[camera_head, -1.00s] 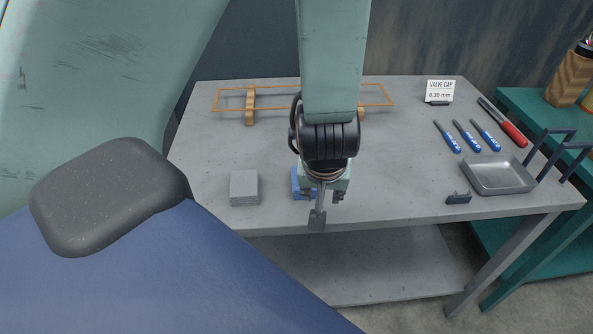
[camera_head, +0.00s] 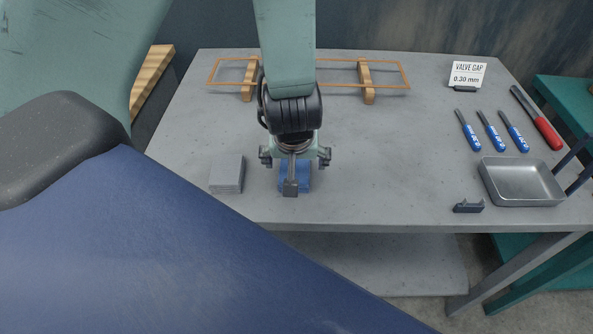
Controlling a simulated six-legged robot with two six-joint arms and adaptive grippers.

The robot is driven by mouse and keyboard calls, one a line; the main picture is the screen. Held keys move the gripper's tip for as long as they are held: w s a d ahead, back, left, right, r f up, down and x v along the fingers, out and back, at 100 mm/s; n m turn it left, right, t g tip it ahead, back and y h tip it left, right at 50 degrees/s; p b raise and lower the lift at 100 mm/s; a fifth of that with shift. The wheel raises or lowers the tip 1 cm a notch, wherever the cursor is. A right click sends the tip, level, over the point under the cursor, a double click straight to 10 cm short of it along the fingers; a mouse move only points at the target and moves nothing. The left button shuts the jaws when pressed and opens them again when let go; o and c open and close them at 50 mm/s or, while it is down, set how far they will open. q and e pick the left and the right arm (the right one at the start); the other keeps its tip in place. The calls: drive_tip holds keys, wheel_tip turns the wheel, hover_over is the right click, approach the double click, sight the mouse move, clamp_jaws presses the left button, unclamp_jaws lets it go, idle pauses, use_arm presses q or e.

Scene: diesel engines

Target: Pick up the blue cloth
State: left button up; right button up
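The blue cloth (camera_head: 303,181) lies folded near the front edge of the grey table (camera_head: 400,185). My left gripper (camera_head: 295,158) points down right above it. The gripper's middle part hides some of the cloth, and I cannot tell whether the fingertips touch the table. My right gripper is not in view.
A grey folded stack (camera_head: 227,174) lies left of the cloth. An orange gasket frame (camera_head: 335,86) rests on wooden supports behind. At right are a metal tray (camera_head: 522,182), a small dark holder (camera_head: 468,206), blue-handled tools (camera_head: 491,131), a red-handled tool (camera_head: 547,132) and a sign (camera_head: 467,75).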

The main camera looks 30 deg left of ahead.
use_arm(q)
drive_tip(key=shift+x, duration=1.05)
drive_tip(key=shift+s, duration=0.2)
drive_tip(key=shift+d, duration=0.1)
drive_tip(key=shift+a+f, duration=0.2)
drive_tip(key=shift+d+f, duration=0.1)
drive_tip(key=shift+d, duration=0.05)
drive_tip(key=c, duration=1.2)
drive_tip(key=shift+c, duration=0.2)
